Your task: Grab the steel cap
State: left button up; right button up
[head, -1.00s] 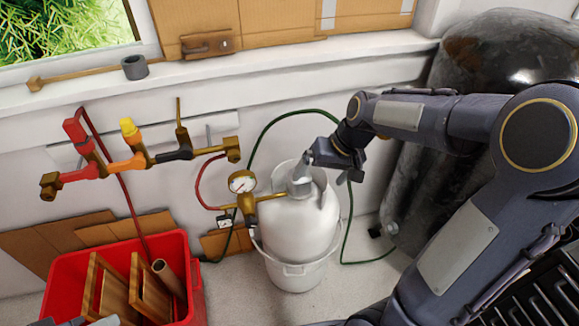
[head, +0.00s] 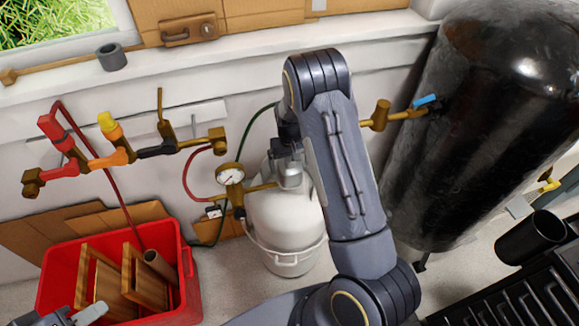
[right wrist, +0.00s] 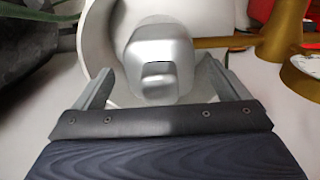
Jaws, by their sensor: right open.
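The steel cap (head: 290,176) is a silver-grey dome on top of the white gas cylinder (head: 285,218). My right gripper (head: 287,150) is at the cap, partly hidden by my own arm in the head view. In the right wrist view its open fingers (right wrist: 156,72) stand apart on either side of the cap's near end, with gaps visible. My left gripper (head: 75,317) shows only in part at the bottom left edge; its jaws are unclear.
A brass fitting with a pressure gauge (head: 230,175) sits just left of the cap. A red crate (head: 185,300) with wooden pieces stands at lower left. A large black tank (head: 450,150) stands to the right. A brass manifold with coloured valves (head: 110,160) is on the wall.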

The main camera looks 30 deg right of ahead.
jog(key=shift+f, duration=1.3)
jog(key=c, duration=1.2)
jog(key=shift+r, duration=0.1)
